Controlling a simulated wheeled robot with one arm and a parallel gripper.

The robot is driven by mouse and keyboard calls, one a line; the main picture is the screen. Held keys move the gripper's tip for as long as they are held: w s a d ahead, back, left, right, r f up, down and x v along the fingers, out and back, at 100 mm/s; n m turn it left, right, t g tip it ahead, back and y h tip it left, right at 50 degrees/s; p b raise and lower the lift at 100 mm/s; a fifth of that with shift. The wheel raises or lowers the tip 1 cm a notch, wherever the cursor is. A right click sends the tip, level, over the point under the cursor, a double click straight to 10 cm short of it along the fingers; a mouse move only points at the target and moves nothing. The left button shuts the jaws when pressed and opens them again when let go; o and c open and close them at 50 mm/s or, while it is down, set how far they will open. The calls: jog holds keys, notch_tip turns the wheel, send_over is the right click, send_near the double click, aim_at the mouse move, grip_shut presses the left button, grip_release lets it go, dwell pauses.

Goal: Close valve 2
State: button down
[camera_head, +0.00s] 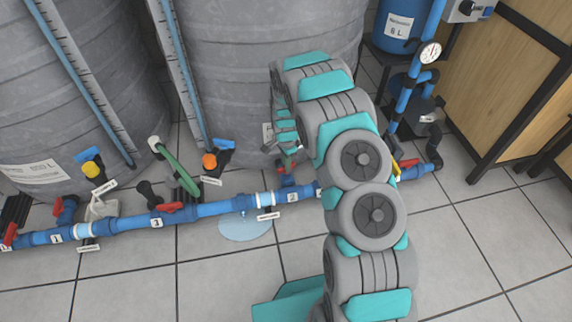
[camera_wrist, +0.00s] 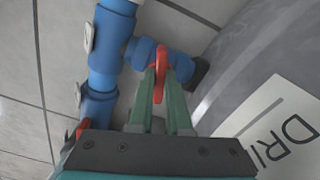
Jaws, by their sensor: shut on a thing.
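Valve 2 sits on a short blue branch off the long blue pipe (camera_head: 222,207), by a tag that seems to read 2 (camera_head: 292,197). Its red handle (camera_wrist: 162,66) stands between the green fingers of my gripper (camera_wrist: 161,88) in the wrist view. The fingers are shut on the handle. In the head view my gripper (camera_head: 287,163) is low beside the middle tank, and my arm reaches down to it. The handle is mostly hidden there by the fingers, so its angle to the branch is hard to tell.
Other red-handled valves (camera_head: 168,208) line the pipe to the left. Grey tanks (camera_head: 235,80) stand close behind. A puddle (camera_head: 245,226) lies on the tiles under the pipe. The front floor is clear.

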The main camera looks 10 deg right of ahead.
jog(key=shift+m+b, duration=0.35)
jog(key=shift+m, duration=1.35)
jog(key=c, duration=0.9)
grip_release()
jog(key=shift+o, duration=0.2)
jog(key=shift+r, duration=0.1)
jog(key=shift+r+p, duration=0.35)
jog(key=shift+r, duration=3.45)
jog(key=shift+r, duration=0.1)
